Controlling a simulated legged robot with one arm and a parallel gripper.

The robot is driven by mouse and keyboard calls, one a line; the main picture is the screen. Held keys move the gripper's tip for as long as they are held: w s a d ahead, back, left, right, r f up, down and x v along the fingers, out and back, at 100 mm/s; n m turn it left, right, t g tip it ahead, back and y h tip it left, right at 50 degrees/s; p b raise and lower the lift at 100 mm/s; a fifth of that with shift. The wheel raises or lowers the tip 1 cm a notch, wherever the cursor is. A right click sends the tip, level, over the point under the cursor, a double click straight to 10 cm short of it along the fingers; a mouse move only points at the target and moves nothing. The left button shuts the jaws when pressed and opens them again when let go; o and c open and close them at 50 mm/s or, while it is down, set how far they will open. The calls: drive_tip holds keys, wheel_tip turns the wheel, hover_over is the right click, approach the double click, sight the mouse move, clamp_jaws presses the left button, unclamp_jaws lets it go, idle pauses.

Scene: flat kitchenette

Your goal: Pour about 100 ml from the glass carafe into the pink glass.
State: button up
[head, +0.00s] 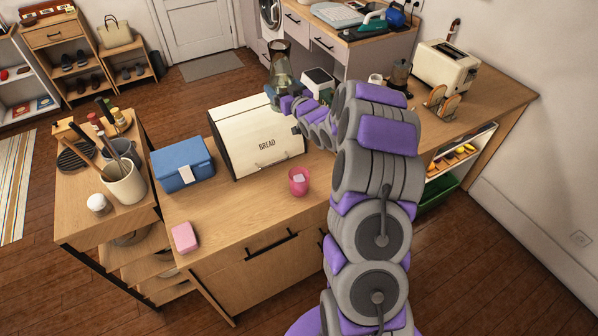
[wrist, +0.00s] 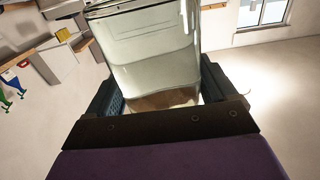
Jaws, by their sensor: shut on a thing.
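The glass carafe (head: 281,68) has a dark upper part and is held up behind the bread box in the head view. My gripper (head: 276,94) is shut on it, low on the body. The wrist view shows the clear carafe wall (wrist: 155,55) between the dark jaws of my gripper (wrist: 168,90). The carafe looks roughly upright in the head view. The pink glass (head: 298,182) stands upright on the wooden counter, in front of the bread box and well apart from the carafe. Its inside is too small to read clearly.
The cream bread box (head: 258,140) stands between the carafe and the pink glass. A blue box (head: 182,164) and a pink sponge-like block (head: 184,237) lie to the left. A toaster (head: 445,66) and moka pot (head: 400,74) stand at right. Bare counter surrounds the pink glass.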

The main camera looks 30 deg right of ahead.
drive_tip(key=s+d+f+n+y+p, duration=0.1)
drive_tip(key=s+d+f+y, duration=0.15)
drive_tip(key=d+f, duration=0.2)
drive_tip(key=s+d+f+n+y+p, duration=0.1)
drive_tip(key=s+d+f+p, duration=0.1)
drive_tip(key=s+d+f, duration=0.3)
drive_tip(key=s+f+n+g+y+p, duration=0.1)
drive_tip(key=s+f+n+g+y, duration=0.1)
drive_tip(key=s+f, duration=0.7)
drive_tip(key=shift+s+a+f+n+y+p, duration=0.25)
drive_tip(key=shift+s+f+n+y+p, duration=0.2)
drive_tip(key=shift+y, duration=0.6)
drive_tip(key=shift+n, duration=0.25)
